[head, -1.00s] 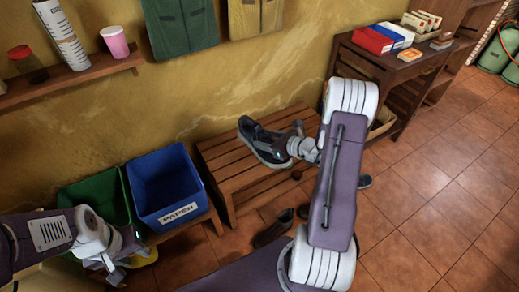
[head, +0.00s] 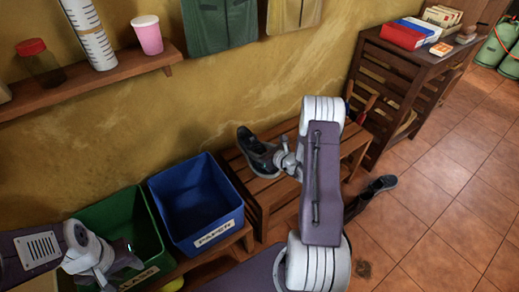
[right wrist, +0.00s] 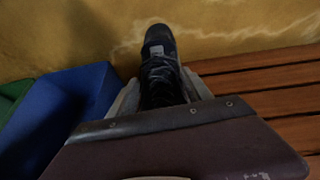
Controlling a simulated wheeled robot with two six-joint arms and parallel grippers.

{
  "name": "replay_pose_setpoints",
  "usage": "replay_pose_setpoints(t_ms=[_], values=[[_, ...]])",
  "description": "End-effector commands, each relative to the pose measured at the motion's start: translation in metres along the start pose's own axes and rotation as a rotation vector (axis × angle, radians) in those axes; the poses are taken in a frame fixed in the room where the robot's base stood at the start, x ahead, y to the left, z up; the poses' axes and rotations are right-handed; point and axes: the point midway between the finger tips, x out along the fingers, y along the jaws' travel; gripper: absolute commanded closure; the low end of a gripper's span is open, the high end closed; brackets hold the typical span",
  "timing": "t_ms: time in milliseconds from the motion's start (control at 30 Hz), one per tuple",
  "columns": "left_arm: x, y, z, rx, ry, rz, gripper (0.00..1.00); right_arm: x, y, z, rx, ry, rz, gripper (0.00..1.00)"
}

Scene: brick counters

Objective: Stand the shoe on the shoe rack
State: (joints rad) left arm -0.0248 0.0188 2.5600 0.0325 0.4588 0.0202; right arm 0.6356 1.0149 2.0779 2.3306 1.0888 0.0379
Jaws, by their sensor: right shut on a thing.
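A dark grey shoe (head: 257,155) is at the left end of the slatted wooden shoe rack (head: 354,143), near the wall. Whether its sole touches the slats I cannot tell. My right gripper (head: 287,162) is shut on the shoe. In the right wrist view the jaws (right wrist: 160,97) sit on both sides of the shoe (right wrist: 160,62), with the rack's slats (right wrist: 265,80) to the right. My left gripper (head: 106,280) is empty-looking over the green bin, low at the left, and its fingers are not clear.
A blue paper bin (head: 222,233) and a green glass bin (head: 95,218) stand left of the rack. Another dark shoe (head: 380,186) lies on the floor at right. A wall shelf (head: 95,78) hangs above the bins. A dark cabinet (head: 395,75) stands beyond the rack.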

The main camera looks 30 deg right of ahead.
Motion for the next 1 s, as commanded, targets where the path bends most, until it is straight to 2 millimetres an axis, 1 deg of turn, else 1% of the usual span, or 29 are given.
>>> replay_pose_setpoints(t_ms=[33,300,433,533,800,1000], values=[[0.007,0.000,0.001,0.000,0.000,0.000,0.64,0.004,0.000,-0.007,0.000,-0.001,0.000,0.93],[0.036,-0.001,0.004,0.000,0.000,0.000,0.64,0.020,0.000,-0.041,0.000,0.000,0.000,0.93],[0.046,-0.001,0.005,0.000,0.000,0.000,0.64,0.025,0.000,-0.052,-0.001,-0.001,0.000,0.93],[0.048,-0.001,0.005,0.000,0.000,0.000,0.64,0.027,0.000,-0.055,-0.001,-0.002,-0.001,0.93],[0.047,-0.001,0.005,0.000,0.000,0.000,0.64,0.026,0.000,-0.054,-0.001,-0.002,0.000,0.93],[0.049,-0.001,0.005,0.000,0.000,0.000,0.64,0.027,0.000,-0.056,0.000,-0.001,0.000,0.93]])
